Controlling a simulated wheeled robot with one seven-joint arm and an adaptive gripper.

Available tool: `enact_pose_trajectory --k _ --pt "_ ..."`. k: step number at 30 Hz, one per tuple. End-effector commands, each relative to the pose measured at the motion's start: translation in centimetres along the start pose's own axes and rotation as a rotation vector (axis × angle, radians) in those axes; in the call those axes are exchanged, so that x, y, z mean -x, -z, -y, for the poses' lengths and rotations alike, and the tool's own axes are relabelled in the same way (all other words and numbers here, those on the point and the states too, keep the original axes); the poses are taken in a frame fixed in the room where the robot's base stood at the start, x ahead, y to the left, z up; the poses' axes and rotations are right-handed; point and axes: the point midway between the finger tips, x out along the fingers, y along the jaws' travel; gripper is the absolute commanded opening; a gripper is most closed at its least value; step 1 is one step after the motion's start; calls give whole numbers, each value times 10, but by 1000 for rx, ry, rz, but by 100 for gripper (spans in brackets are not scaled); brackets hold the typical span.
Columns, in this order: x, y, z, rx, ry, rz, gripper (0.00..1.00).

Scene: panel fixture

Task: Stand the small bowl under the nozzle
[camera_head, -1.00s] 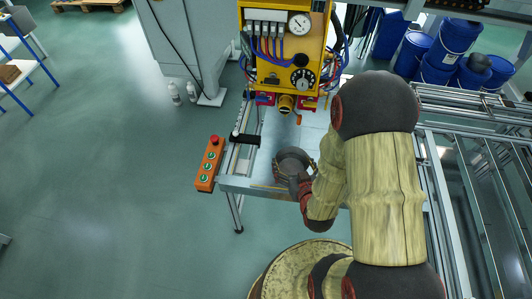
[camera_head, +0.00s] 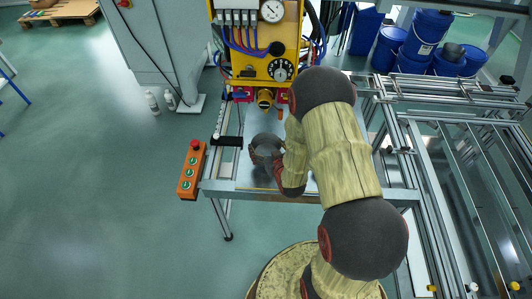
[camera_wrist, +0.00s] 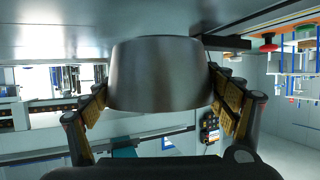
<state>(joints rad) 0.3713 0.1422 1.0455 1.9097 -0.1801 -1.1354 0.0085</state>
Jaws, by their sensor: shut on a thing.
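The small bowl (camera_head: 266,147) is a grey metal bowl over the front part of the metal table. My gripper (camera_head: 273,164) is shut on it from the front. In the wrist view the bowl (camera_wrist: 160,75) sits between the two fingers of my gripper (camera_wrist: 160,100), one pad at each side. That view is upside down, with the bowl's narrow base towards the table surface; I cannot tell whether it touches. The nozzle (camera_head: 265,97) is a brass-coloured piece below the yellow panel, behind the bowl. The bowl is in front of it, not beneath it.
The yellow panel (camera_head: 257,40) with gauge, dial and hoses stands at the table's back. A black bar (camera_head: 228,141) is just left of the bowl. An orange button box (camera_head: 191,169) hangs at the table's left. Bare metal table (camera_head: 262,119) lies between bowl and nozzle.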

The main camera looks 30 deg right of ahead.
Motion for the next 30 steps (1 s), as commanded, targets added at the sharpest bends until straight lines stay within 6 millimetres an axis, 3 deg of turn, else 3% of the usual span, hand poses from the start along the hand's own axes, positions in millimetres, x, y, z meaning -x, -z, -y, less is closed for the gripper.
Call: enact_pose_trajectory --k 4,9,22,23,30 --pt "-13 -8 -1 0 0 0 53" --pt "-22 -34 -1 0 0 2 53" --pt "-23 -37 -1 0 0 -1 53" --pt "-23 -37 -1 0 0 1 87" --pt "-22 -36 -1 0 0 1 100"
